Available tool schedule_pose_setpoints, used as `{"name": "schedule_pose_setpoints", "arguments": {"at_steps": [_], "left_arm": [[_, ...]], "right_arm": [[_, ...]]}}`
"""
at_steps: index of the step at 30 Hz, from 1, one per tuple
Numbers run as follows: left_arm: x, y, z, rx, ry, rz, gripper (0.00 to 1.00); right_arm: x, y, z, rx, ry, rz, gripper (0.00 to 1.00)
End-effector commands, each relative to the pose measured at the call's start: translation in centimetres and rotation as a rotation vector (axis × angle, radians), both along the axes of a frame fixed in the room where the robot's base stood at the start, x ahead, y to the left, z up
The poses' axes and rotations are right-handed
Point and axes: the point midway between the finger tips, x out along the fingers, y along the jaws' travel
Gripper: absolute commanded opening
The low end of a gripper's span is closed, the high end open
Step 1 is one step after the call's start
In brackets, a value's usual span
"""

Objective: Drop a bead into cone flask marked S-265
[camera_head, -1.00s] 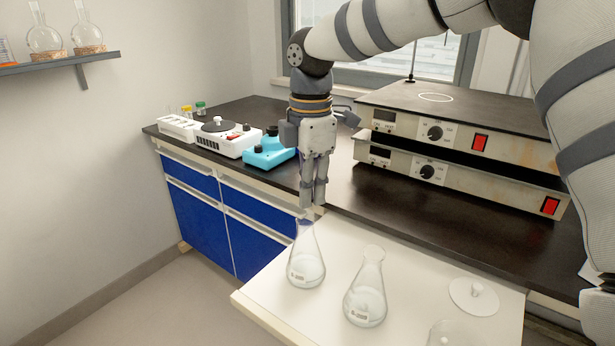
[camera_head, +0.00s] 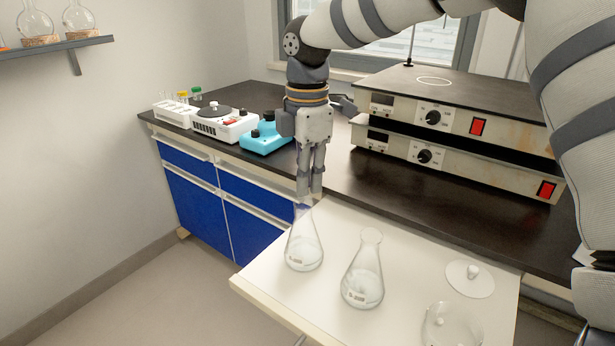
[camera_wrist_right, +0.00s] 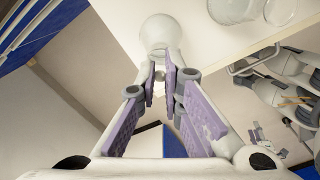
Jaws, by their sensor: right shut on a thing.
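Two clear cone flasks stand on the white board: a left flask (camera_head: 304,250) and a right flask (camera_head: 363,283). Both carry small labels too blurred to read. My right gripper (camera_head: 309,197) points down at the left flask's mouth, its fingertips at or just over the rim. In the right wrist view my right gripper (camera_wrist_right: 160,88) is shut on a small white bead (camera_wrist_right: 159,74), with a round flask shape (camera_wrist_right: 160,35) beyond it. A glass dish (camera_head: 466,325) at the lower right holds another white bead (camera_head: 439,322). My left gripper is out of view.
A white lid with a knob (camera_head: 484,287) lies on the board (camera_head: 270,275) near the dish. Stacked hotplates (camera_head: 455,127) stand behind on the dark bench. A blue device (camera_head: 266,139) and a white device (camera_head: 225,124) stand at the back left.

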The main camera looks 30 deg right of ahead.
Motion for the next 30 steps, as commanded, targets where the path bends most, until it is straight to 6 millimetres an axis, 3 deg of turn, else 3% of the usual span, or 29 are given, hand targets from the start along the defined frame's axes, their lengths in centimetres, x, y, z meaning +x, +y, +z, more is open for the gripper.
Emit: {"name": "schedule_pose_setpoints", "arguments": {"at_steps": [6,9,10,19,23,30], "left_arm": [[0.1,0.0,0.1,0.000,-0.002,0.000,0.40],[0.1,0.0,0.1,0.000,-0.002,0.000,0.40],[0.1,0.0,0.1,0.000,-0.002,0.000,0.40],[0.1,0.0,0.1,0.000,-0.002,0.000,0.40],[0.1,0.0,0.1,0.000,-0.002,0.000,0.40],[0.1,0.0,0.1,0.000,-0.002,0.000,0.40]], "right_arm": [[0.0,0.0,0.0,0.000,0.000,0.000,0.01],[0.0,0.0,0.0,0.000,0.000,0.000,0.28],[0.0,0.0,0.0,0.000,0.000,0.000,0.31],[0.0,0.0,0.3,0.000,-0.002,0.000,0.31],[0.1,0.0,2.6,-0.002,-0.006,-0.001,0.31],[0.0,0.0,9.0,-0.002,-0.006,-0.001,0.31]]}}
